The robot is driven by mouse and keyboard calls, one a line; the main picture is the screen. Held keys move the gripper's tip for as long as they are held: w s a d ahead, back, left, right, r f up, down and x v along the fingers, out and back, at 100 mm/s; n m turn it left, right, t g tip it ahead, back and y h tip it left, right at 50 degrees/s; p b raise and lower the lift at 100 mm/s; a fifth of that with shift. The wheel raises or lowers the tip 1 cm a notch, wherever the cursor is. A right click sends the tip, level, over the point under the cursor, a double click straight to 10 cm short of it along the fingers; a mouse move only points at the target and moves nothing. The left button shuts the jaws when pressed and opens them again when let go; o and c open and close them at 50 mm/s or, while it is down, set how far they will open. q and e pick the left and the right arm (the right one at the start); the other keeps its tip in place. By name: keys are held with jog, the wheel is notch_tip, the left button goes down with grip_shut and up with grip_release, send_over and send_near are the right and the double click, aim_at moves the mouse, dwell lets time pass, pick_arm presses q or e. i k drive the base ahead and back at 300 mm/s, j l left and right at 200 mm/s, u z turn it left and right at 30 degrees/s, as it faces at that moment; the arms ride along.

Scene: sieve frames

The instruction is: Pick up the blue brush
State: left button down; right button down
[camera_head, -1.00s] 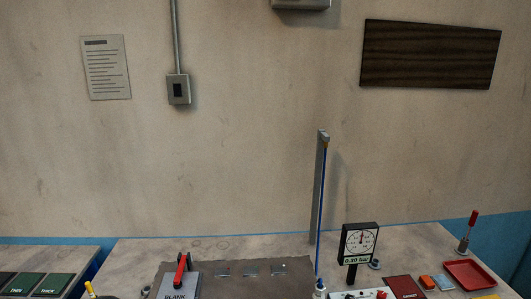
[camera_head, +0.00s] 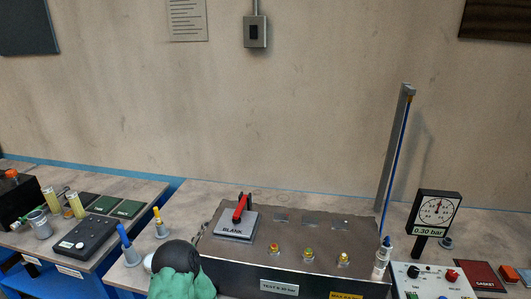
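A blue-handled tool (camera_head: 124,236), which looks like the blue brush, stands slightly tilted near the left front of the middle table in the head view. Its lower end sits in or on a small pale holder (camera_head: 132,258); its bristles cannot be made out. A similar yellow-handled tool (camera_head: 159,219) stands behind it to the right.
A green form with a black rounded top, which I cannot identify, rises at the bottom edge right of the blue tool. A dark test bench (camera_head: 265,262) with a red-handled BLANK plate (camera_head: 236,226) stands further right. A side table (camera_head: 145,192) holds jars.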

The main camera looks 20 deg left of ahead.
aim_at(121, 227)
jog(key=u, duration=1.75)
